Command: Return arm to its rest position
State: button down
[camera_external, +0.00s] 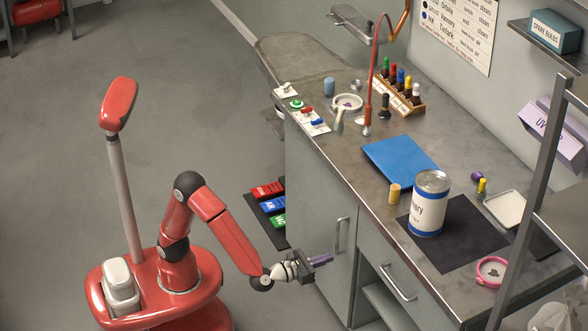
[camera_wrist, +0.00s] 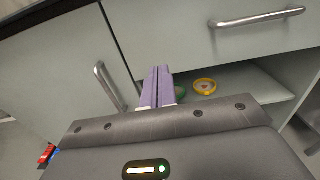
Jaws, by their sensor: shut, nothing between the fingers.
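My gripper (camera_external: 326,258) is at the end of my red arm, in front of the grey cabinet and below the counter's front edge. In the external view its purple fingers point right, close to a door handle (camera_external: 340,236); I cannot tell whether they touch it. In the wrist view the gripper (camera_wrist: 157,76) shows its two purple fingers side by side, shut with nothing between them. The arm is bent at the elbow and reaches forward and down from my base.
The drawer handle (camera_wrist: 256,18) and door handle (camera_wrist: 110,86) jut out nearby. An open shelf (camera_wrist: 245,85) holds a yellow ring (camera_wrist: 204,86) and a green ring (camera_wrist: 181,92). The counter bears a large can (camera_external: 429,204) and blue mat (camera_external: 400,163). Floor left of my base is clear.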

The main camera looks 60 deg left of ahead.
jog(key=w+a+n+g+y, duration=0.1)
jog(key=a+n+g+y, duration=0.25)
jog(key=a+n, duration=0.65)
jog(key=a+n+g+y, duration=0.3)
jog(key=a+n+g, duration=0.1)
jog(key=a, duration=1.3)
jog(key=s+a+f+n+g+h, duration=0.25)
jog(key=s+a+n+g, duration=0.35)
jog(key=s+a+n, duration=0.5)
jog(key=s+n+t+h+p, duration=0.1)
jog(key=s+n+h, duration=0.3)
jog(key=n, duration=0.7)
jog(key=shift+s+a, duration=0.4)
jog(key=shift+s, duration=0.8)
